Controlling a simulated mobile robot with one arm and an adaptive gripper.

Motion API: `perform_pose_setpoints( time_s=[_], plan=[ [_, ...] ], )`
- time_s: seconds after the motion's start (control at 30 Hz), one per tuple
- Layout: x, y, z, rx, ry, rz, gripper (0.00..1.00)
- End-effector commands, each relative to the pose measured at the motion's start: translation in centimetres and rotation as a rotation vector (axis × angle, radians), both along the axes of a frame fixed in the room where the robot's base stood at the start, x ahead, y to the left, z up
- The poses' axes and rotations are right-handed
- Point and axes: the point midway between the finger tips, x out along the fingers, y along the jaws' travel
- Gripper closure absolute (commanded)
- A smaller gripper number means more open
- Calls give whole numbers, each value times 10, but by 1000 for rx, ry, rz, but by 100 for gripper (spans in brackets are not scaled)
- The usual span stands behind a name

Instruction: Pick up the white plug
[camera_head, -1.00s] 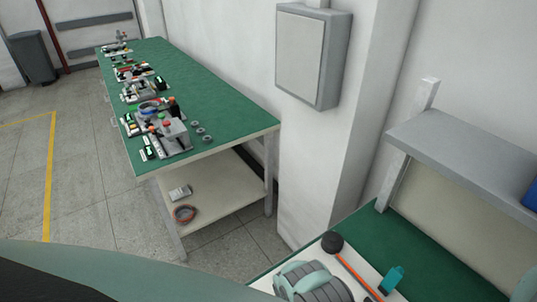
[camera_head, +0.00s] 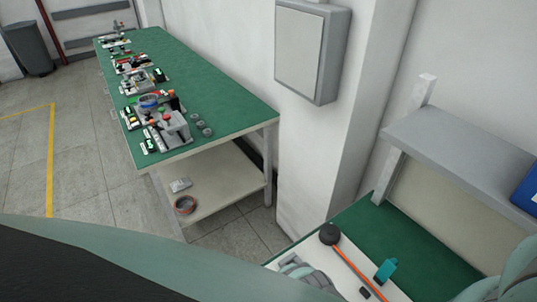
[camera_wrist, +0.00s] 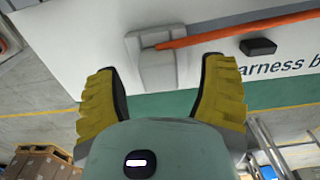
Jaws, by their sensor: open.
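In the wrist view a pale grey-white block (camera_wrist: 158,62) lies on the white board, under the end of an orange rod. It may be the white plug, but I cannot tell for sure. My gripper (camera_wrist: 160,68) is open, with its yellow ribbed fingers apart. The block shows between and beyond the fingertips; nothing is held. The head view does not show the gripper's fingers, and I cannot pick out the plug there.
A grey shelf (camera_head: 460,150) stands above. A far green bench (camera_head: 205,80) carries several assemblies. A wall box (camera_head: 305,50) is between them.

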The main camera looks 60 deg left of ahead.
Motion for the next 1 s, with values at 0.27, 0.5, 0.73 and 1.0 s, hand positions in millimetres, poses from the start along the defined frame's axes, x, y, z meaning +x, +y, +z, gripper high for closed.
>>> perform_pose_setpoints(
  time_s=[0.27, 0.5, 0.73, 1.0],
  plan=[
    [0, 0, -6, 1, 0, 0, 29],
    [0, 1, -6, 2, 0, 0, 27],
    [0, 0, -6, 3, -1, 0, 51],
    [0, 1, -6, 3, -1, 0, 79]
  ],
)
